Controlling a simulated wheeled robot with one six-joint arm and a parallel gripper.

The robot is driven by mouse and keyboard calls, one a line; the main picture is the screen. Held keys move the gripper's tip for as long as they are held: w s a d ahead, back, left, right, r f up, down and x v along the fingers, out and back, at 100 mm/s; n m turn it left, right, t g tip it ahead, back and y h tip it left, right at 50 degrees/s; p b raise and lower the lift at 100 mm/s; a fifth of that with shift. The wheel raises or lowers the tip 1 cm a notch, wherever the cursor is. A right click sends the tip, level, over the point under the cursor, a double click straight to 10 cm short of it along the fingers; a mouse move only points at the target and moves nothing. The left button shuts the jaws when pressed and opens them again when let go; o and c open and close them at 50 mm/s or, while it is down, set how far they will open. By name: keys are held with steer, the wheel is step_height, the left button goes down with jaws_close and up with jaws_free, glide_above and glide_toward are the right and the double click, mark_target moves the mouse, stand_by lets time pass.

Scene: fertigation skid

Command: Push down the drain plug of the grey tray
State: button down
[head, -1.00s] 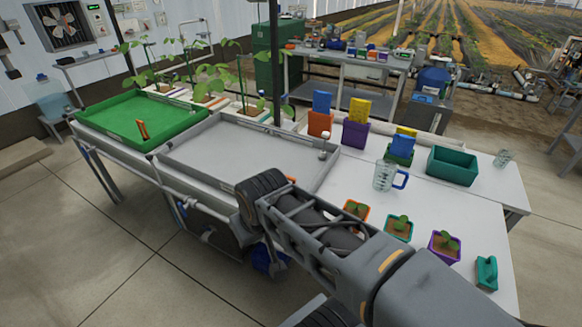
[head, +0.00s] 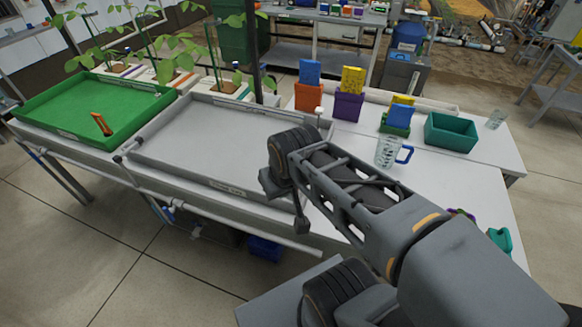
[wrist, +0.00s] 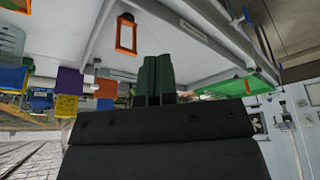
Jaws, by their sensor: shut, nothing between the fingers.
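The grey tray (head: 205,143) lies in the middle of the head view, with a labelled front rim. In the wrist view my gripper (wrist: 157,62) shows two dark green fingers pressed together and empty. My wrist is in front of the plug in the head view; I cannot tell the gap between the fingertips and the plug.
A green tray (head: 75,108) with an orange upright piece (head: 102,124) adjoins on the left. On the right bench stand a clear jug (head: 388,152), a teal bin (head: 450,132) and a purple pot (head: 348,106). Tall plants (head: 172,53) stand behind the trays.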

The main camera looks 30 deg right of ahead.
steer(key=w+d+f+n+g+b, duration=0.2)
steer(key=w+d+n+b, duration=0.2)
steer(key=w+n+b, duration=0.2)
steer(key=w+d+f+n+g+h+b, duration=0.1)
steer(key=w+d+n+b, duration=0.4)
steer(key=w+n, duration=0.5)
steer(key=shift+d+f+n+g+b, duration=0.25)
steer(key=shift+f+n+g+b, duration=0.25)
steer(key=shift+f+n+b, duration=0.7)
steer(key=shift+r, duration=0.15)
